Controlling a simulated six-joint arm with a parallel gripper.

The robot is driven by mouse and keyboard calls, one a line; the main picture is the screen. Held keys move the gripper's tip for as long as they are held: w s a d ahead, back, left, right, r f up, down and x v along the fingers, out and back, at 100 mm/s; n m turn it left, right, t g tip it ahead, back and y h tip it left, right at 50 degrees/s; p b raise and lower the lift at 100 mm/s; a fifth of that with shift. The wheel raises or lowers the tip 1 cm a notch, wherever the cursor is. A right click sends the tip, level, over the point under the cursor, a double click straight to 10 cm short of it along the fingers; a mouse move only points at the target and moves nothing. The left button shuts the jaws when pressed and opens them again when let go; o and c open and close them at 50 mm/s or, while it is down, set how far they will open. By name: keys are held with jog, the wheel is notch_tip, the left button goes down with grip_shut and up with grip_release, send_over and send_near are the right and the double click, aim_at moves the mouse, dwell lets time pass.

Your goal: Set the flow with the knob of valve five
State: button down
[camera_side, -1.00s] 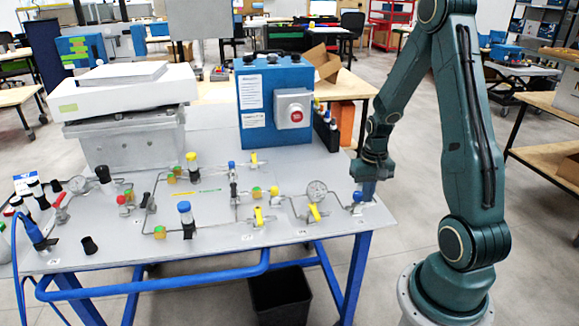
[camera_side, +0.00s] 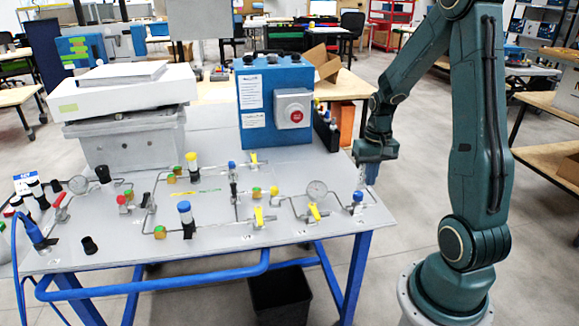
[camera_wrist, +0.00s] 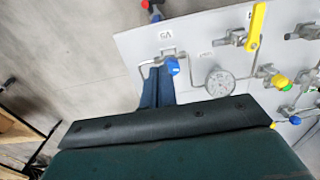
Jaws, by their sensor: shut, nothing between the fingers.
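The blue knob (camera_side: 357,197) of valve five sits at the right end of the pipework on the grey panel (camera_side: 320,240). In the wrist view the blue knob (camera_wrist: 172,65) is near a label (camera_wrist: 166,36) that reads V5. My gripper (camera_side: 371,179) is shut and empty, pointing down above the panel's right edge, just beyond and to the right of the knob. In the wrist view its blue fingertips (camera_wrist: 159,72) appear close to the knob; I cannot tell there whether they touch. The knob is not between the fingers.
A round gauge (camera_side: 317,189) and a yellow-handled valve (camera_side: 314,211) stand left of the knob. A blue box with a red button (camera_side: 275,105) stands behind. More valves and pipes cover the panel to the left. Bare floor (camera_wrist: 75,70) lies beyond the panel edge.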

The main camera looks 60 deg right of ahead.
aim_at(358, 196)
jog(key=shift+r, duration=0.1)
jog(key=shift+w+a+r, duration=0.25)
jog(key=shift+w+a, duration=0.15)
jog(key=shift+w, duration=0.15)
jog(key=shift+w+a+r, duration=0.25)
jog(key=shift+w+a, duration=0.15)
jog(key=shift+w, duration=0.1)
jog(key=shift+f, duration=0.1)
jog(key=shift+f, duration=3.4)
jog(key=shift+d, duration=0.3)
jog(key=shift+s+d, duration=0.55)
jog(key=shift+d, duration=0.15)
jog(key=shift+s+a, duration=0.1)
jog(key=shift+s, duration=0.1)
